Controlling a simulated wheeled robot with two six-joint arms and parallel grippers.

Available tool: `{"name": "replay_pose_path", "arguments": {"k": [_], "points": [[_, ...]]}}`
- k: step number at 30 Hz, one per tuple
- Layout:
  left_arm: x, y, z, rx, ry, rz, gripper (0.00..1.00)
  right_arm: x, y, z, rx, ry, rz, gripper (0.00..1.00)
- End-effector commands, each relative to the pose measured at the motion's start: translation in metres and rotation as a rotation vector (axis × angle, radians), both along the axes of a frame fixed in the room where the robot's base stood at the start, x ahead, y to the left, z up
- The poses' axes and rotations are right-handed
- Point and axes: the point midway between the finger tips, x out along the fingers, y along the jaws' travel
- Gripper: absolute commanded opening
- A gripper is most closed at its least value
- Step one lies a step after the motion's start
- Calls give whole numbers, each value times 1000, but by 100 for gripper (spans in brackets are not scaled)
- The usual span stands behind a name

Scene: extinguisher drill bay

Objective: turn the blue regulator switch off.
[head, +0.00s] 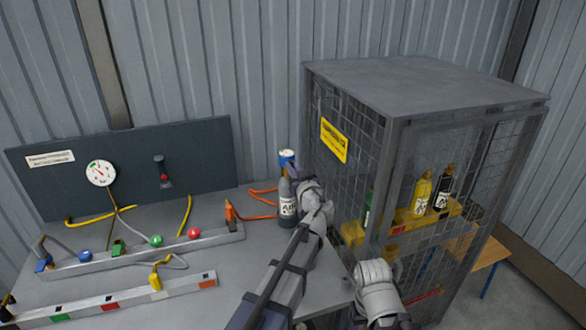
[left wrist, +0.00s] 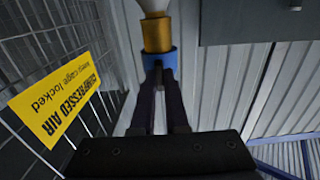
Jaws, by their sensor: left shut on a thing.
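A dark grey bottle with a white AIR label (head: 287,207) stands upright on the bench beside the cage. The blue regulator (head: 286,156) is on its top. In the left wrist view the regulator shows as a blue collar (left wrist: 160,54) beside a brass part (left wrist: 156,32). My left gripper (head: 292,171) is at the regulator. In the left wrist view its two dark fingers (left wrist: 158,76) are shut on a small switch at the blue collar. The fingers hide most of the switch, so its setting cannot be told. My right wrist is low in front of the cage; its fingers are hidden.
The mesh cage (head: 427,85) with a yellow sign (head: 334,140) stands close on the right. It holds yellow and black bottles. A rail with coloured fittings (head: 145,250) and a panel with a gauge (head: 100,173) are on the left. An orange hose (head: 262,191) lies near the bottle.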

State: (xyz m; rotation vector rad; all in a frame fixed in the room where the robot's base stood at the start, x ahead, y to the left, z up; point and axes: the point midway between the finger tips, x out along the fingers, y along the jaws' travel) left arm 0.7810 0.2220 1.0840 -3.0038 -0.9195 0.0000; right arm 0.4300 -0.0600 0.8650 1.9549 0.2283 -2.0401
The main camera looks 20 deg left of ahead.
Motion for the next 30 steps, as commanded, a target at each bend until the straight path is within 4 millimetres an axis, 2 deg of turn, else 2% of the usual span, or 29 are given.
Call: {"name": "replay_pose_path", "arguments": {"k": [11,30], "points": [[0,0,0,75,50,0,0,0,0,0,0,0,0,68],[1,-2,-1,552,373,-1,0,0,0,-1,0,0,0,68]]}}
